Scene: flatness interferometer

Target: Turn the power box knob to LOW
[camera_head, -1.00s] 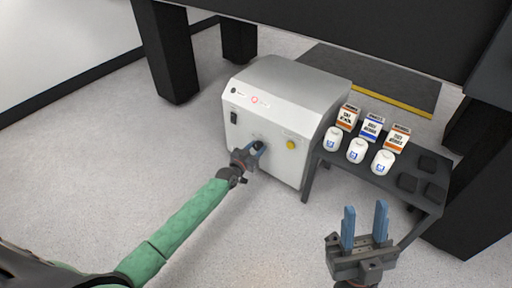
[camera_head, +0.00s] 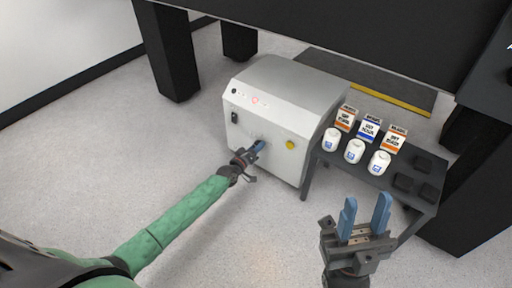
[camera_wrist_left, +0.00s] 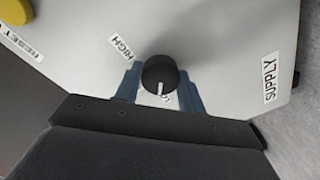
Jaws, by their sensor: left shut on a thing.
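The power box (camera_head: 275,110) is a pale grey cabinet on the floor, with a sloped top. Its knob (camera_wrist_left: 159,73) is round and black with a white pointer line, which points down in the left wrist view at a mostly hidden label. A HIGH label (camera_wrist_left: 122,48) sits to the knob's upper left. My left gripper (camera_head: 260,146) is at the box front, its blue fingers shut on the knob from both sides. The head view hides the knob behind the fingers. My right gripper (camera_head: 366,207) is open and empty, in front of the small dark table.
A yellow button (camera_head: 290,145) is right of the knob; a black switch (camera_head: 234,117) is at the upper left. A small dark table (camera_head: 385,185) right of the box holds several cartons and white jars (camera_head: 354,151). The floor in front is clear.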

